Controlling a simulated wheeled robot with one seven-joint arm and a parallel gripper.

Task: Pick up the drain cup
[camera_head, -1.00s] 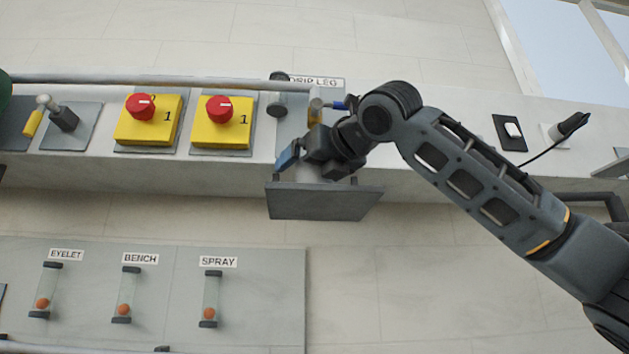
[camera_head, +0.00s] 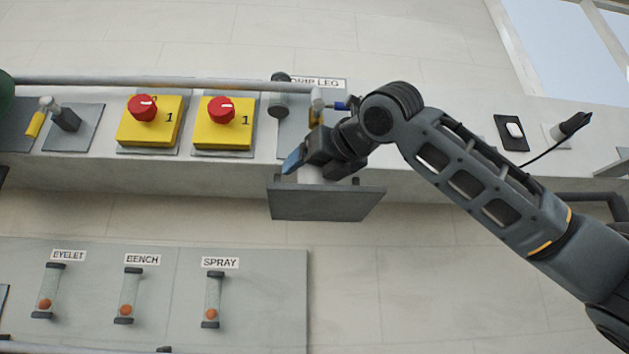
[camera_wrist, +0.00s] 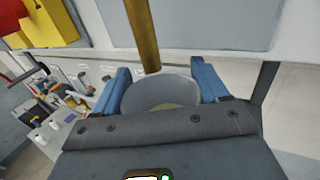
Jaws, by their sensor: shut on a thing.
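The drain cup (camera_wrist: 160,88) is a pale, round, open-topped cup with a yellowish inside bottom. In the wrist view it sits between the two blue fingers of my gripper (camera_wrist: 162,92), which is shut on it. In the head view my gripper (camera_head: 297,165) is at the small dark shelf (camera_head: 325,204) under the drip leg, and a pale bit of the cup (camera_head: 310,174) shows below the fingers. The brass drip leg pipe (camera_wrist: 143,35) comes down just above the cup's rim. I cannot tell whether the cup touches the shelf.
Two yellow boxes with red knobs (camera_head: 142,107) (camera_head: 221,108) are on the ledge to the left. A pipe (camera_head: 150,82) runs along the ledge. A panel with small gauges (camera_head: 212,300) is below.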

